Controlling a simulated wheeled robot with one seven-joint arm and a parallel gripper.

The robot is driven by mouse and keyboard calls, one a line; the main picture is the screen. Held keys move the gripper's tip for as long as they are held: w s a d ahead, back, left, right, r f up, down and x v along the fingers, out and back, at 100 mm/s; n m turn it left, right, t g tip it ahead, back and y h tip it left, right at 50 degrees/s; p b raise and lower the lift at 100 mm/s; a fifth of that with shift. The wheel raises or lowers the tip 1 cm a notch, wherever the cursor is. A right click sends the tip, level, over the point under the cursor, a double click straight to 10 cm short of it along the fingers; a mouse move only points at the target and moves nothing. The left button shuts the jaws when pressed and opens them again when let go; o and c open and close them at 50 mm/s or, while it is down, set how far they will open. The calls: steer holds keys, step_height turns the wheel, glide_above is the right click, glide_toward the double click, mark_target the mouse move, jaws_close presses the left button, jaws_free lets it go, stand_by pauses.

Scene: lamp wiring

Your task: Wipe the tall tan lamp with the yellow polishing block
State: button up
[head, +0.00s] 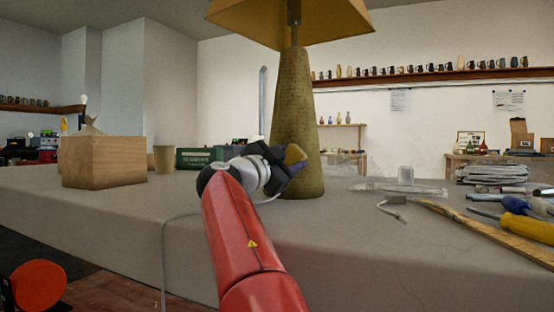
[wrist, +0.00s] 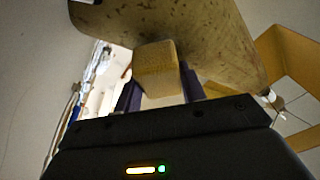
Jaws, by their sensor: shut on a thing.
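The tall tan lamp (head: 296,105) stands upright on the table, with a tapered, speckled body and a yellow-tan shade (head: 290,22). My gripper (head: 285,160) is at the lower front of its body in the head view. It is shut on the yellow polishing block (head: 294,154), which also shows between the fingers in the wrist view (wrist: 156,68). The lamp body (wrist: 205,35) fills the upper part of the wrist view, right behind the block. I cannot tell whether the block touches the lamp. The far side of the lamp is hidden.
A wooden box (head: 103,162), a tan cup (head: 164,159) and a green box (head: 199,157) stand to the left. A clear-topped item (head: 405,176), a wooden strip (head: 490,232) and screwdrivers (head: 525,207) lie to the right. A pale cable hangs over the front edge.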

steer(key=shift+s+d+f, duration=0.25)
steer(key=shift+s+d, duration=0.15)
steer(key=shift+s+a+r, duration=0.15)
steer(key=shift+s+a, duration=0.2)
steer(key=shift+s, duration=0.3)
steer(key=shift+s+a+r, duration=0.15)
steer(key=shift+s+a, duration=0.2)
steer(key=shift+s, duration=0.35)
steer(key=shift+s+a+r, duration=0.15)
steer(key=shift+s+a, duration=0.2)
steer(key=shift+s, duration=0.3)
steer(key=s, duration=0.1)
steer(key=s+a, duration=0.1)
steer(key=shift+s+r, duration=0.2)
steer(key=shift+s, duration=0.2)
steer(key=w+d, duration=0.1)
steer(key=w, duration=0.1)
steer(key=w+d, duration=0.1)
steer(key=w, duration=0.2)
steer(key=w+f, duration=0.1)
steer(key=w, duration=0.1)
steer(key=shift+w+d, duration=0.4)
